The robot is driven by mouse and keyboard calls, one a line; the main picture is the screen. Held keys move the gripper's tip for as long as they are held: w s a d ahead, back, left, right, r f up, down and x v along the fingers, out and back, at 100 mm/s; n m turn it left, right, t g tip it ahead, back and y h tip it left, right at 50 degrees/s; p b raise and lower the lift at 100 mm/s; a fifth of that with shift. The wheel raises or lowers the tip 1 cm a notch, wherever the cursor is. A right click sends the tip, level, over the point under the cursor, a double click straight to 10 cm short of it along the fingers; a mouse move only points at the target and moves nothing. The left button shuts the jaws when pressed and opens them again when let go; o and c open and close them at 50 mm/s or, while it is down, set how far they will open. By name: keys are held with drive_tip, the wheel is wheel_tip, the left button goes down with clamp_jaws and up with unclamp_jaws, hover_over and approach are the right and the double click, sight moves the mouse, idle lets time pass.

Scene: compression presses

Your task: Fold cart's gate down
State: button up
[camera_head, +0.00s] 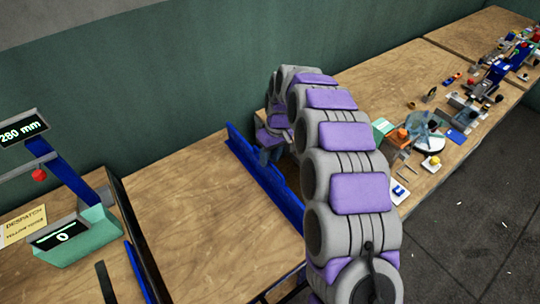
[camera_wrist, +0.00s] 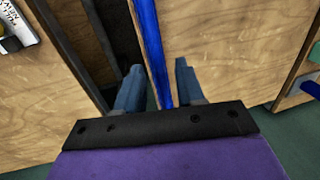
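The long blue gate (camera_head: 240,150) stands on edge along the right side of a wooden top in the head view. My arm reaches over its right part and hides some of it. My gripper (camera_head: 268,152) is at the gate, mostly covered by my arm. In the wrist view the gate (camera_wrist: 151,45) runs as a narrow blue strip between the two grey-blue fingers of my gripper (camera_wrist: 158,85). The fingers are apart, with a visible gap between the right finger and the gate. Contact with the left finger cannot be told.
A green display unit (camera_head: 75,240) stands on a wooden surface at the left. A workbench (camera_head: 400,80) with many small parts lies at the right. A green wall (camera_head: 180,80) runs behind. The wooden top (camera_head: 190,200) left of the gate is clear. Dark floor (camera_head: 480,220) is open at right.

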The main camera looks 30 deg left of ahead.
drive_tip(key=shift+c, duration=0.5)
clamp_jaws()
